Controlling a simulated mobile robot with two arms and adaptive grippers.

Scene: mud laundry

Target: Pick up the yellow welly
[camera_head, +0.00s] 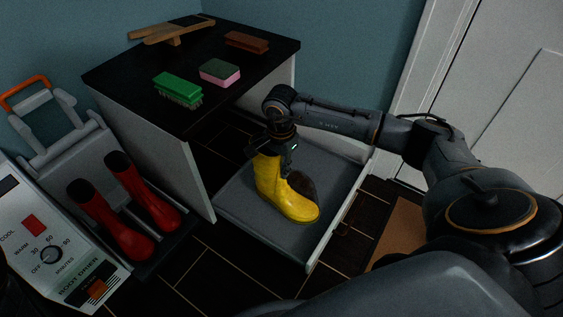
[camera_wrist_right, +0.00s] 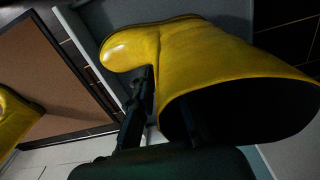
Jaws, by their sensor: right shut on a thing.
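The yellow welly (camera_head: 273,188) is upright in or just above the grey pull-out tray, its toe pointing to the lower right; I cannot tell if its sole touches. My right gripper (camera_head: 281,150) comes from above and is shut on the top of its shaft. In the right wrist view the welly (camera_wrist_right: 205,60) fills the middle and right. One finger lies outside its shaft; the other is partly hidden in the dark opening. Another yellow thing (camera_wrist_right: 14,120), perhaps a second welly, shows at the left edge. My left gripper is not in view.
The grey tray (camera_head: 235,206) has a dark brown patch (camera_head: 301,184) behind the welly. A black-topped cabinet (camera_head: 205,55) carries a green brush (camera_head: 178,88), a sponge (camera_head: 220,73) and a brown brush (camera_head: 247,42). Red boots (camera_head: 115,225) stand in a machine at left. A brown mat (camera_head: 402,232) lies right.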

